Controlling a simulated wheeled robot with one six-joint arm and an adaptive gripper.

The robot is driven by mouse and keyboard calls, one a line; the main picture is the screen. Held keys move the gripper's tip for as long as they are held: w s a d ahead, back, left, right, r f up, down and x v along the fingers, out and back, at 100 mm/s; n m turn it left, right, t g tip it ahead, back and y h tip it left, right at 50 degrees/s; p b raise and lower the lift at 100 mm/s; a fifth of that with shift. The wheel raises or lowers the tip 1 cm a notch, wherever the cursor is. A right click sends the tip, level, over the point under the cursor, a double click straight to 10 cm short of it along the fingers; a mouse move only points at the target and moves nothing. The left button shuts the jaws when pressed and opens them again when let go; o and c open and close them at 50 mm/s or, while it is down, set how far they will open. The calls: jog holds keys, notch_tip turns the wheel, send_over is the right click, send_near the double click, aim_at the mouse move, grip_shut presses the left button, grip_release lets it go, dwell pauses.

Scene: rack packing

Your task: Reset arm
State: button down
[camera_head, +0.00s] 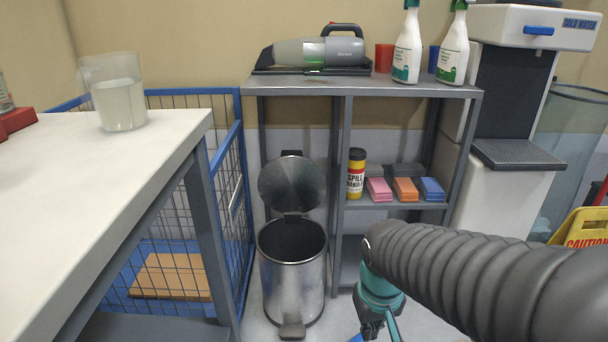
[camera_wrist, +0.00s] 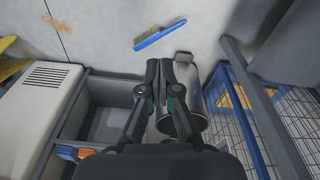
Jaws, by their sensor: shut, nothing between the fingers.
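My gripper (camera_head: 378,322) hangs low in front of the grey shelf unit, at the bottom of the head view, to the right of the metal pedal bin. In the wrist view my gripper (camera_wrist: 160,64) points at the floor, its two fingers together with nothing between them. My arm stretches in from the right of the head view and hides part of the floor and the shelf's lower right. A blue-handled brush (camera_wrist: 158,35) lies on the floor beyond the fingertips, apart from them.
The metal pedal bin (camera_head: 292,275) stands with its lid up. A white table (camera_head: 90,190) with a glass jug (camera_head: 120,105) is at left, a blue wire cage (camera_head: 240,175) behind it. The shelf unit (camera_head: 370,87) holds a vacuum and spray bottles. A water dispenser (camera_head: 500,180) stands right.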

jog(key=s+d+r+m+t+p, duration=0.1)
jog(key=s+d+r+t+p, duration=0.1)
jog(key=r, duration=0.4)
jog(key=s+d+r+m+t+p, duration=0.1)
jog(key=s+d+r+t, duration=0.1)
jog(key=r, duration=0.5)
jog(key=shift+s+r+p, duration=0.15)
jog(key=shift+s+p, duration=0.25)
jog(key=shift+s, duration=0.5)
